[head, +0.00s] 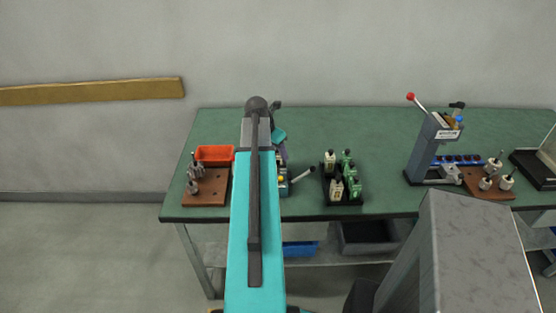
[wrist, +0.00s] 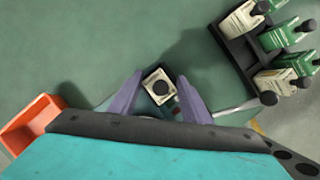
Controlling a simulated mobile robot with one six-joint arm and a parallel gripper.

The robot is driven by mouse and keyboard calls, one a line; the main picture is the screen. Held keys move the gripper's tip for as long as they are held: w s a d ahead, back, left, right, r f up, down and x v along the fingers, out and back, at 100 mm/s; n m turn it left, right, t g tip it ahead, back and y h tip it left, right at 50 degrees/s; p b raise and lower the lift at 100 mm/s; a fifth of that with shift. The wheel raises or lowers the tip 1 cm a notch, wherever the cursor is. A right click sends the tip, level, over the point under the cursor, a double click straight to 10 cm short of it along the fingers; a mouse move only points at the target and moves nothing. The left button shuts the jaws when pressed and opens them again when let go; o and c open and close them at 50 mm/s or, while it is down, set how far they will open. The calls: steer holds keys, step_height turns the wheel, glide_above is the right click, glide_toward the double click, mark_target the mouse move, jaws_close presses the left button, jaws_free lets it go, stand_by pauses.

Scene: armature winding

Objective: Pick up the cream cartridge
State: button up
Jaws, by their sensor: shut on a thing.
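In the wrist view my gripper (wrist: 160,88) has its two purple fingers closed on a cream cartridge (wrist: 152,77), seen end-on with a round black knob on top. The cartridge is between the fingertips, over the green table; its lower part is hidden. In the head view my teal arm covers most of the gripper and I cannot make out the held cartridge. Other cream cartridges (head: 336,188) stand beside green cartridges (head: 354,186) in a black rack (head: 345,201). The rack also shows at the upper right of the wrist view (wrist: 236,47), apart from my gripper.
The green table (head: 385,140) has an orange bin (head: 215,153) and a brown block with metal parts (head: 205,190) at left. A grey press with a red-knobbed lever (head: 424,145) stands at right. A small lever device (head: 284,185) is partly hidden by my arm.

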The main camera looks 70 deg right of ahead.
steer(key=shift+r, duration=0.15)
steer(key=shift+r+b, duration=1)
steer(key=shift+r, duration=3.85)
steer(key=shift+w, duration=0.15)
